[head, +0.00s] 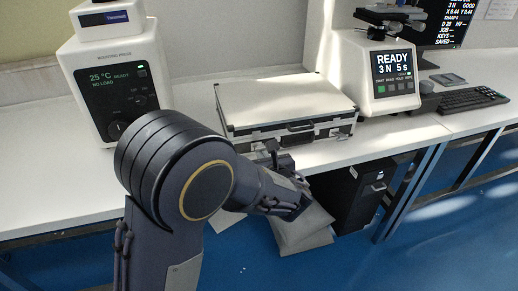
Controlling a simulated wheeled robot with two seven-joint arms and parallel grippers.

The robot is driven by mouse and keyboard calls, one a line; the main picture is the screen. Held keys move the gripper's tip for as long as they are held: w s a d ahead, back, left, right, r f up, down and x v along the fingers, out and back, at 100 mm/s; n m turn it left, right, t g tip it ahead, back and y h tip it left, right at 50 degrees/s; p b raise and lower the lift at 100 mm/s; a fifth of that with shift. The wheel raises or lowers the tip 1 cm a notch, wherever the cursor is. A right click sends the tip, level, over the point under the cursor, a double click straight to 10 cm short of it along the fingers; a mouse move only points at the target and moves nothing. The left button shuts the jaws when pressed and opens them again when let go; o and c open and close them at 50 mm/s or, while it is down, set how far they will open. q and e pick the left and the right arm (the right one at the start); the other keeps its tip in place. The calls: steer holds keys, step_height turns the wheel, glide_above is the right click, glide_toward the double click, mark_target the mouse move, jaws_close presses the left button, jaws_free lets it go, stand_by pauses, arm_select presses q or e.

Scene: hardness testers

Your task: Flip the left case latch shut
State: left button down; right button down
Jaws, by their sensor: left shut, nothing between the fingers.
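The silver-white case (287,100) lies closed on the white bench, with dark edges and a dark handle (300,127) on its front. My left gripper (272,147) is shut and empty, its tip up against or just before the case front, left of the handle. The left latch is hidden or too small to make out behind the gripper, so I cannot tell its position or whether I touch it. My right gripper is not in view.
A white tester with a dark screen (113,92) stands left of the case. Another tester reading READY (392,72) stands right of it, near a keyboard (470,99). A black cabinet (350,195) is under the bench. The bench strip before the case is narrow.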

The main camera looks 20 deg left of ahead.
arm_select(q)
steer(key=shift+r, duration=0.4)
steer(key=shift+r+p, duration=0.15)
steer(key=shift+p, duration=0.2)
steer(key=shift+w+a+r+p, duration=0.25)
steer(key=shift+w+r+p, duration=0.2)
steer(key=shift+r, duration=0.15)
steer(key=p+v, duration=0.2)
steer(key=v, duration=0.6)
steer(key=shift+s+p, duration=0.2)
steer(key=shift+p, duration=0.1)
